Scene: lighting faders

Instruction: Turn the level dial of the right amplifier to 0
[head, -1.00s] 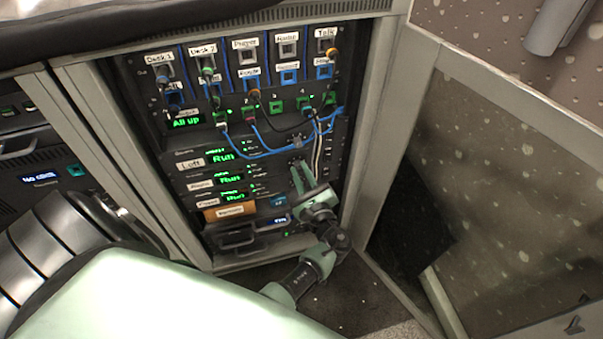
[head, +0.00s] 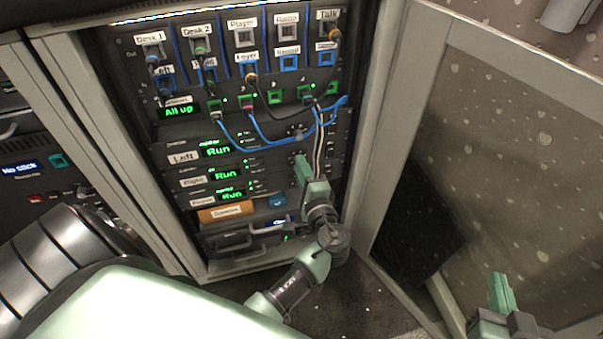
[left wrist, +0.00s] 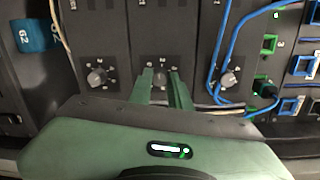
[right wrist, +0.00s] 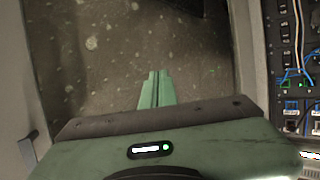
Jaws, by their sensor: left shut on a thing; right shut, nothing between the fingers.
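The right amplifier (head: 225,174) is the middle of three stacked dark units with green "Run" displays in the rack in the head view. In the left wrist view its level dial (left wrist: 160,77) is the middle of three grey knobs. My left gripper (head: 301,163) reaches the amplifier's right side. In the left wrist view its two fingers (left wrist: 161,73) stand on either side of the middle dial and are shut on it, partly hiding its scale. The dial's exact setting is too small to read. My right gripper (head: 498,283) is shut and empty before the glass door; it also shows in the right wrist view (right wrist: 156,78).
Similar dials of the neighbouring units (left wrist: 97,77) (left wrist: 229,78) flank the held one. Blue cables (head: 265,140) and pale cables hang close to my left gripper. The glass door (head: 505,170) stands open at right. A blue G2 block (left wrist: 35,36) lies off to the side.

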